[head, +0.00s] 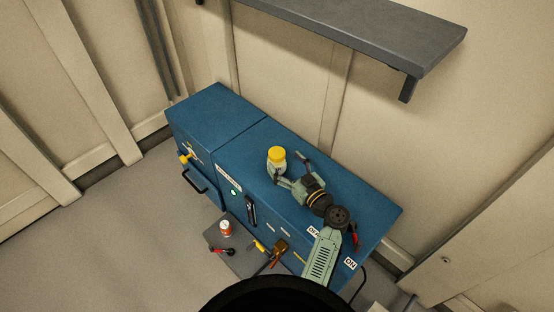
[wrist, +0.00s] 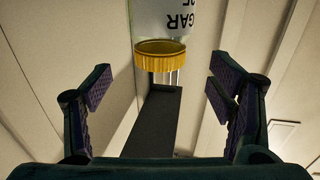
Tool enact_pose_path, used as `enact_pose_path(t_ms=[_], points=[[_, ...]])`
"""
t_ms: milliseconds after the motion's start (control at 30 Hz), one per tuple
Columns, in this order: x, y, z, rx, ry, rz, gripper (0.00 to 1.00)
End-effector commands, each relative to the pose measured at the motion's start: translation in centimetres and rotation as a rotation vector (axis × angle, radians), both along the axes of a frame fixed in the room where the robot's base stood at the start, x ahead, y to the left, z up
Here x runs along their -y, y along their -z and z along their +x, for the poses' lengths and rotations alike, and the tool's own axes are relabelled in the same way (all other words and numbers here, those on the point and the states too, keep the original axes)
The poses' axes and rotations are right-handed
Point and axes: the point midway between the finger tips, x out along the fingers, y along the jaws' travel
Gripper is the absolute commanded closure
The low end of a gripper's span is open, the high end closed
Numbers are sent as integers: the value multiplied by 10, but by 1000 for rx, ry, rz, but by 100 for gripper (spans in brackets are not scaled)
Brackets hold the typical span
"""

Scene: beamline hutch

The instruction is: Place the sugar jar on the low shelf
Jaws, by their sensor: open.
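The sugar jar is a clear jar with pale contents and a yellow lid; it stands upright on the blue cabinet in the head view (head: 277,162). In the wrist view the jar (wrist: 163,22) appears upside down at the top edge, partly cut off, with part of its lettering showing. My gripper (head: 288,169) is open, with its fingers pointing toward the jar and the jar just at or beyond the fingertips. Both fingers of my gripper (wrist: 158,92) show apart in the wrist view, with nothing held. A low grey surface (head: 243,263), possibly the low shelf, lies in front of the cabinet.
The blue cabinet (head: 210,112) has a mostly clear top. A red-and-white can (head: 225,228), a red-and-black item (head: 222,250) and a brown tool (head: 279,248) occupy the low grey surface. A grey wall shelf (head: 380,30) hangs above; a dark shelf (wrist: 155,118) shows in the wrist view.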

Motion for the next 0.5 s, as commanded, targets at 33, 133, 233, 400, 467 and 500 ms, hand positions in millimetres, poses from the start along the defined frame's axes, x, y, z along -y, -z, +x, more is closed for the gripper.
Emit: enact_pose_path(t_ms=[33,133,233,400,467,500], points=[[-2,0,2,-1,-1,-1,24],[-6,-1,8,-1,-3,1,24],[-15,-3,21,-1,-4,1,24],[-27,-2,40,-1,-1,0,24],[-29,-1,43,-1,-2,-1,24],[-30,-1,44,-1,-2,-1,24]])
